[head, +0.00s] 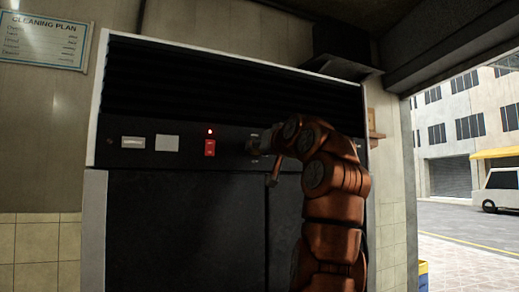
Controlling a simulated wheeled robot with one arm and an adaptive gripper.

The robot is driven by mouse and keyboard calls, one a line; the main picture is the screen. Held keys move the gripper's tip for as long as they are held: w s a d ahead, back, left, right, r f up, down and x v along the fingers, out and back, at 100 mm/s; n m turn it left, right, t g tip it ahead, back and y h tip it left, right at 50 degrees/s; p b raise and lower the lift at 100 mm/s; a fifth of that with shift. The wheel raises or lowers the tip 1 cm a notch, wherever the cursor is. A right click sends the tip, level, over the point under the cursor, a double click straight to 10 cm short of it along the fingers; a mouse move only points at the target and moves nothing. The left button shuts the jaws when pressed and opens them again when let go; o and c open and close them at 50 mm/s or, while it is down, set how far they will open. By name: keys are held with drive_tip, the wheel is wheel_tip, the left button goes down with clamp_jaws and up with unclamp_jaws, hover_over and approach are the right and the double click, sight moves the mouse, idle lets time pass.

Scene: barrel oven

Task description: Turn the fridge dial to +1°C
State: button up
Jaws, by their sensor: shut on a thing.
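The fridge (185,225) is a large dark cabinet with light side edges and a dark control strip across its front. My gripper (257,146) is at this strip, right of the red switch, and is shut on the fridge dial. The gripper and my copper-coloured arm cover the dial, so its pointer and setting cannot be read. Small pale markings show on the strip beside the gripper, too small to read.
A lit red switch (210,147), a blank pale plate (167,143) and a small white display (133,142) sit on the strip. Black louvres (220,85) run above. A cleaning plan sign (45,40) hangs at left. A street with a white van (498,190) lies at right.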

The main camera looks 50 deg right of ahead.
idle(0.8)
drive_tip(key=shift+f+m, duration=0.1)
drive_tip(key=shift+m, duration=0.2)
drive_tip(key=shift+m+p, duration=0.35)
drive_tip(key=shift+m, duration=0.65)
idle(1.1)
drive_tip(key=m+p, duration=0.1)
drive_tip(key=m, duration=0.2)
drive_tip(key=m+p, duration=0.2)
drive_tip(key=m, duration=0.1)
drive_tip(key=shift+a+r+m, duration=0.1)
drive_tip(key=shift+r+m, duration=0.1)
drive_tip(key=shift+m, duration=0.2)
idle(0.5)
drive_tip(key=o, duration=1.1)
